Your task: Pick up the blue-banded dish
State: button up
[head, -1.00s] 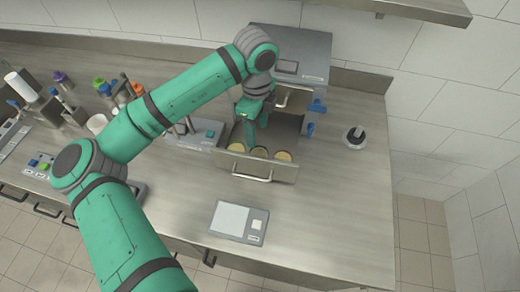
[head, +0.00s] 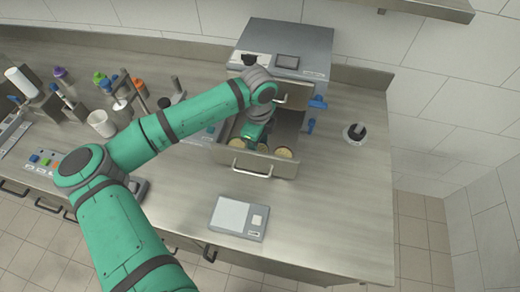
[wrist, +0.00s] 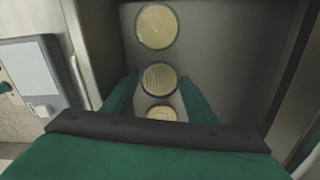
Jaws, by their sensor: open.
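Three round dishes lie in a row in an open drawer. In the wrist view, the middle dish (wrist: 159,78) has a dark bluish rim and appears to be the blue-banded one. In the head view, my gripper (head: 254,137) reaches into the drawer and hides the middle dish.
The drawer (head: 285,167) extends from a grey box-shaped unit (head: 285,50), its walls close around my gripper. A flat scale (head: 238,218) stands in front. Bottles and a white cup (head: 101,123) stand at left. The counter at right is mostly clear around a small dark-topped item (head: 355,132).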

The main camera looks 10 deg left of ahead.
jog(key=c, duration=0.7)
jog(key=shift+r, duration=0.1)
